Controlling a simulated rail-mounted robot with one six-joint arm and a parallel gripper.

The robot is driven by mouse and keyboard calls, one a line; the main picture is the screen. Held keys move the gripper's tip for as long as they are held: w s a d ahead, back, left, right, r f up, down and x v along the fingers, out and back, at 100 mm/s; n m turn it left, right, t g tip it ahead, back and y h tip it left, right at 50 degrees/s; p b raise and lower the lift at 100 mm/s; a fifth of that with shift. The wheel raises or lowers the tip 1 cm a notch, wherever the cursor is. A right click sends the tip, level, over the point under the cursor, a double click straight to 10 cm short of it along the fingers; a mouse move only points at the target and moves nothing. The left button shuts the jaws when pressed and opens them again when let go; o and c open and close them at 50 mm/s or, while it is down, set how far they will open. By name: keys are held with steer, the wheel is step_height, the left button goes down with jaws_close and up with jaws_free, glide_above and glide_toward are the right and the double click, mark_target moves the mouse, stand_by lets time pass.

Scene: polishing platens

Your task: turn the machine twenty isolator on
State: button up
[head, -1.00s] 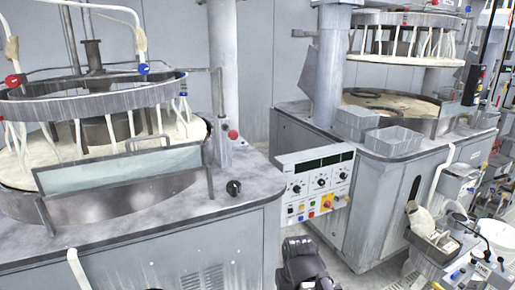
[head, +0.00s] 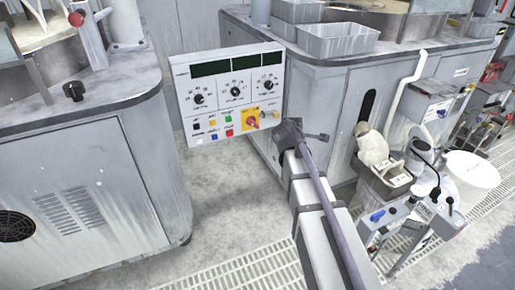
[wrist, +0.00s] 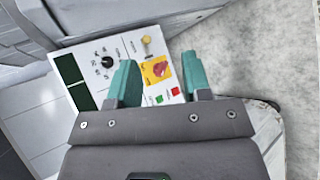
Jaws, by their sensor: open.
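The isolator (head: 251,120) is a red rotary knob on a yellow plate at the lower right of a white control panel (head: 222,78) between two machines. Its handle angle and machine number are too small to read. In the wrist view the isolator (wrist: 158,70) shows beyond and between the fingers, turned sideways with the panel (wrist: 128,50). My gripper (wrist: 157,73) is open and empty, its two teal fingers apart, one on either side of the knob in the picture. Contact with the panel cannot be told. In the head view my arm's end is just right of the isolator.
The panel also carries dark displays, black dials and small coloured buttons beside the isolator. A grey machine cabinet (head: 90,200) stands left, another (head: 325,110) right behind the panel. Grey bins (head: 338,42) sit on the right machine. Open floor (head: 225,200) lies below the panel.

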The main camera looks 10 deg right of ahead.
steer(key=w+f+n+t+y+b, duration=0.1)
steer(key=w+f+n+t+b, duration=0.5)
steer(key=w+f+n+b, duration=0.45)
steer(key=n+t+y+b, duration=0.2)
steer(key=n+y+b, duration=0.85)
steer(key=n, duration=1.25)
glide_toward(254, 125)
steer(key=shift+h, duration=0.35)
steer(key=x, duration=1)
steer(key=shift+w+a, duration=0.2)
steer(key=shift+w, duration=0.1)
steer(key=shift+c, duration=0.2)
jaws_close()
